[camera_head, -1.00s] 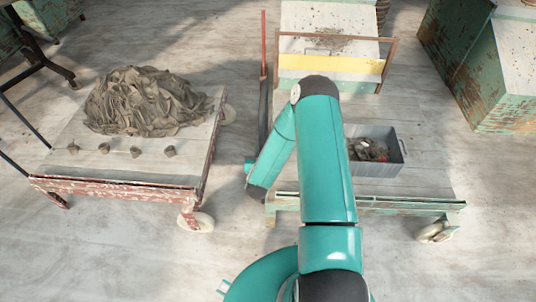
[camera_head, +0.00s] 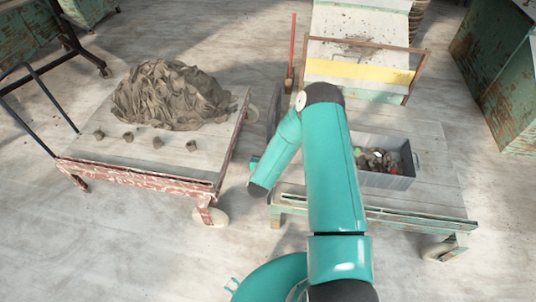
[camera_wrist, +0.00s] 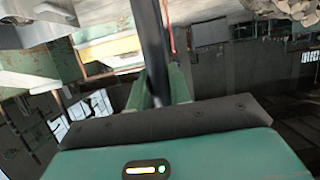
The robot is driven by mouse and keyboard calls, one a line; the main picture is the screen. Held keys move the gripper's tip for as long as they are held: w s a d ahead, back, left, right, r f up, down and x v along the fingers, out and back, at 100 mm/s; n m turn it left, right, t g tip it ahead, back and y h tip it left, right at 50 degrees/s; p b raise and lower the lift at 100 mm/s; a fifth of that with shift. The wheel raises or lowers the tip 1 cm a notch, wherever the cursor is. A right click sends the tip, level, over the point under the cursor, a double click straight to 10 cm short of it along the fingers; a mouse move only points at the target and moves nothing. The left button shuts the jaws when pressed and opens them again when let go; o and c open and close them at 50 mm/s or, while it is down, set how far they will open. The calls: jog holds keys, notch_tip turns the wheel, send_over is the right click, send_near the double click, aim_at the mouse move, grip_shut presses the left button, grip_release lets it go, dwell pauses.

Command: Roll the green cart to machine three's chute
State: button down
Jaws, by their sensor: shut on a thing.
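The green cart (camera_head: 440,170) stands right of centre, a pale flat deck with worn green edging and wheels. A grey bin (camera_head: 388,181) with mixed scraps sits on it. A pale sloping chute (camera_head: 385,22) with a yellow board stands beyond the cart; no machine number is readable. My arm crosses in front of the cart and hides part of its deck. My gripper (camera_wrist: 158,88) shows in the wrist view with its green fingers shut on a dark bar (camera_wrist: 150,40), which seems to be the cart's handle. In the head view the fingers are not clear.
A red-edged cart (camera_head: 140,178) with a clay heap (camera_head: 172,95) and several small lumps stands at the left. A dark metal frame (camera_head: 72,40) is at far left. A worn green cabinet (camera_head: 500,80) stands at the right. Bare floor shows in front and between.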

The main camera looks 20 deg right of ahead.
jog(key=w+a, duration=0.4)
jog(key=a, duration=0.3)
jog(key=shift+w+a, duration=0.15)
jog(key=shift+w, duration=0.05)
jog(key=c, duration=1.7)
grip_release()
jog(key=shift+r, duration=0.1)
jog(key=o, duration=1.1)
jog(key=s+a, duration=0.4)
jog(key=s, duration=0.3)
jog(key=shift+s+a, duration=0.3)
jog(key=shift+s, duration=0.1)
